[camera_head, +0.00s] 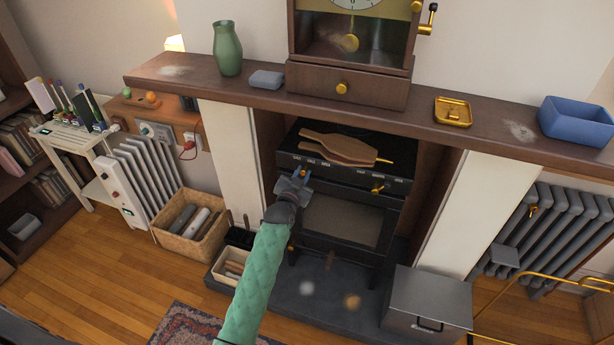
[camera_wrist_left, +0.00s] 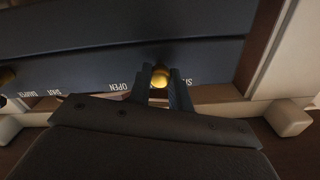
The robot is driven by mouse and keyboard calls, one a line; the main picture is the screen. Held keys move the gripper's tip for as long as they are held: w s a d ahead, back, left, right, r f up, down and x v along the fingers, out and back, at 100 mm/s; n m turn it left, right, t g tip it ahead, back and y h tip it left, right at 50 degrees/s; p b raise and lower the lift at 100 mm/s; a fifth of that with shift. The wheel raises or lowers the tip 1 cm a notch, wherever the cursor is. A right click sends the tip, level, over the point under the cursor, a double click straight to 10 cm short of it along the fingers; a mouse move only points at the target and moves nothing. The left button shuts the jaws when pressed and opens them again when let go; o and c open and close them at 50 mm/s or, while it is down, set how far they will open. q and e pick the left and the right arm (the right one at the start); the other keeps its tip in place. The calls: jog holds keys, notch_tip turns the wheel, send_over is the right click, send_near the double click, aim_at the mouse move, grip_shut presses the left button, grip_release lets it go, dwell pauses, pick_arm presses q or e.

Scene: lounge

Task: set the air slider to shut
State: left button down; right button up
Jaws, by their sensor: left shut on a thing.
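The dark stove (camera_head: 341,219) stands in the fireplace, with small controls along its front rail. My left gripper (camera_head: 300,177) is at the left end of that rail. In the left wrist view its fingers (camera_wrist_left: 161,88) are shut around the brass knob of the air slider (camera_wrist_left: 160,76). The lettering there appears upside down. The knob sits between the word OPEN and a word starting with S, partly hidden by a finger, and is nearer the latter. Another brass knob (camera_wrist_left: 6,76) shows near the word DAMPER. My right gripper is not in view.
Wooden bellows (camera_head: 345,149) lie on the stove top. A grey metal box (camera_head: 428,303) stands at the right of the hearth. A log basket (camera_head: 190,228) and a small kindling box (camera_head: 228,267) stand to the left. The mantel (camera_head: 220,88) overhangs the stove.

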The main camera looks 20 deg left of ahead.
pick_arm(q)
jog(key=a, duration=0.3)
jog(key=shift+w+a, duration=0.1)
jog(key=shift+a, duration=0.1)
jog(key=shift+r, duration=0.1)
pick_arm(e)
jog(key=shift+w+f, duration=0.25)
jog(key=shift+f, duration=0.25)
pick_arm(q)
jog(key=shift+a, duration=0.1)
jog(key=c, duration=1.3)
grip_release()
jog(key=shift+o, duration=0.2)
jog(key=shift+s, duration=0.25)
jog(key=s+b, duration=0.2)
jog(key=s, duration=0.5)
jog(key=shift+s+a, duration=0.15)
jog(key=shift+a, duration=0.05)
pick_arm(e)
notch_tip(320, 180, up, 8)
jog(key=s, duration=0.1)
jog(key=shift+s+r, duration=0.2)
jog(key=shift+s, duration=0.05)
